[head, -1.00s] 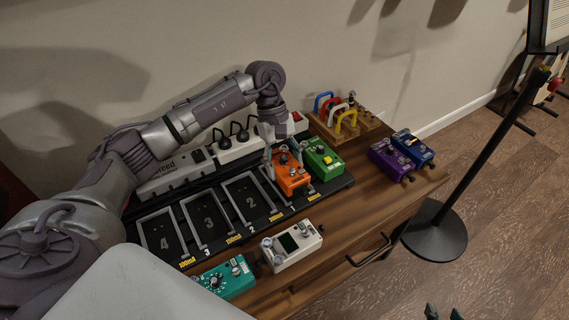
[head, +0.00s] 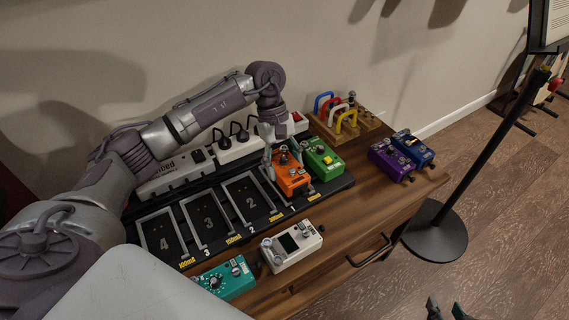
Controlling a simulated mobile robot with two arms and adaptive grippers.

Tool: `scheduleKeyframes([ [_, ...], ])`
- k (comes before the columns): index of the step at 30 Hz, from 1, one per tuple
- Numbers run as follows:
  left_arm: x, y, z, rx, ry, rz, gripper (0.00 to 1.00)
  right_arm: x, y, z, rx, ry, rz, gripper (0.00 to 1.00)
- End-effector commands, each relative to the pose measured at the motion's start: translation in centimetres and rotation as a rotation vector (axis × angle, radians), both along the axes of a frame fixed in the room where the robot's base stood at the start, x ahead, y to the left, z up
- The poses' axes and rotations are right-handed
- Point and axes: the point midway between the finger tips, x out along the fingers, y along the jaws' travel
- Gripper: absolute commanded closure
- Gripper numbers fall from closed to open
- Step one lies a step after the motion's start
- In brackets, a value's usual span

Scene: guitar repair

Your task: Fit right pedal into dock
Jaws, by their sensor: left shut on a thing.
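The orange pedal (head: 291,180) sits at the dock, right of the empty slot marked 2. My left gripper (head: 283,158) reaches down over it from behind and is shut on it. Whether the pedal is fully seated cannot be told. The green pedal (head: 323,160) stands close beside it at the dock's right end. The black dock (head: 228,228) has empty slots marked 2, 3 and 4 to the left. My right gripper (head: 446,310) shows only its two fingertips at the bottom edge, apart and empty, well away from the bench.
A white pedal (head: 291,247) and a teal pedal (head: 226,279) lie in front of the dock. A purple pedal (head: 391,162) and a blue pedal (head: 413,149) stand at the bench's right end. A wooden rack with coloured handles (head: 345,125) and a power strip (head: 240,146) are behind.

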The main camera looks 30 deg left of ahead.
Motion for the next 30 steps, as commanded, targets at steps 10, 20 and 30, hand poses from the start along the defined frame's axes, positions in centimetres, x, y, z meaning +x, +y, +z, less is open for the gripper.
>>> scheduleKeyframes([
  [10, 0.0, 0.0, -0.1, -0.001, -0.002, 0.001, 0.86, 0.4, 0.2, 0.3, 0.008, -0.032, 0.003, 0.6],
  [20, 0.0, 0.0, -0.3, -0.001, -0.002, 0.0, 0.86, 0.8, 0.4, 0.7, 0.015, -0.061, 0.006, 0.6],
  [30, 0.0, 0.0, -0.5, -0.001, -0.002, 0.001, 0.86, 1.3, 0.6, 1.2, 0.022, -0.096, 0.008, 0.6],
])
